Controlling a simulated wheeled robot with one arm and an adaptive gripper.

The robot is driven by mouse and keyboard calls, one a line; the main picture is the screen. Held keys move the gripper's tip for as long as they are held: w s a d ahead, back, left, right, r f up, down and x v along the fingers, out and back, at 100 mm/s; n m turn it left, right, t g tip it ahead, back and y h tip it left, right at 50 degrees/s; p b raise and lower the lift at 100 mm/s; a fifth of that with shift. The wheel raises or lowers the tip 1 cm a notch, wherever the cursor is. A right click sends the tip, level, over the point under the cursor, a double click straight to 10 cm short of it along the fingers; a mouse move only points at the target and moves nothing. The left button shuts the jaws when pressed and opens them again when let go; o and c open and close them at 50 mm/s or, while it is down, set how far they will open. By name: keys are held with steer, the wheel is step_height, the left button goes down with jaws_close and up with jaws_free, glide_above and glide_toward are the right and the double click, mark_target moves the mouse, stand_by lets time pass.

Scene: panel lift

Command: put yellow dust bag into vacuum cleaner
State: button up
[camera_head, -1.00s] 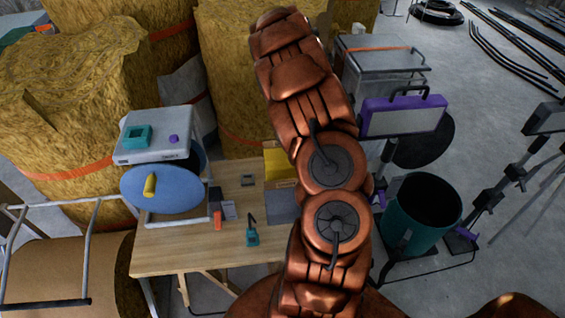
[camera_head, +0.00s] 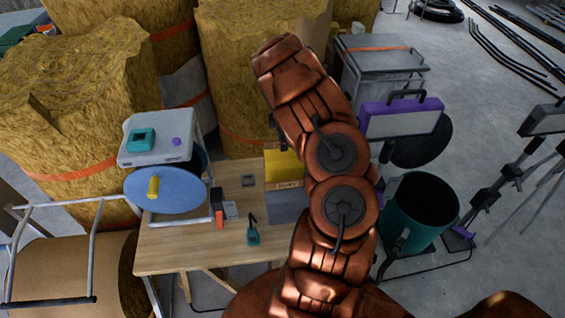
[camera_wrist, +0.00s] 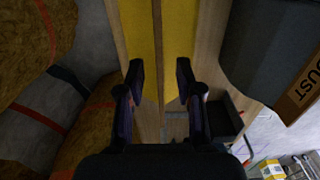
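The yellow dust bag (camera_head: 283,165) is at the right part of the wooden table, partly hidden by my arm in the head view. A brown label strip is at its lower edge, with a grey block below it. In the wrist view the yellow surface (camera_wrist: 180,35) lies ahead of my gripper (camera_wrist: 163,75). A teal drum (camera_head: 420,210), probably the vacuum cleaner, stands open-topped on the floor right of the table.
The table (camera_head: 170,255) carries small tools. A grey device (camera_head: 157,140) and blue disc (camera_head: 165,190) are at its left. A purple-framed panel (camera_head: 403,117) stands behind the drum. Wrapped straw-coloured bales (camera_head: 100,110) line the back left. In the wrist view, a dark grey item (camera_wrist: 262,50) is close at right.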

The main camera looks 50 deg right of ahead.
jaws_close()
stand_by(0.7)
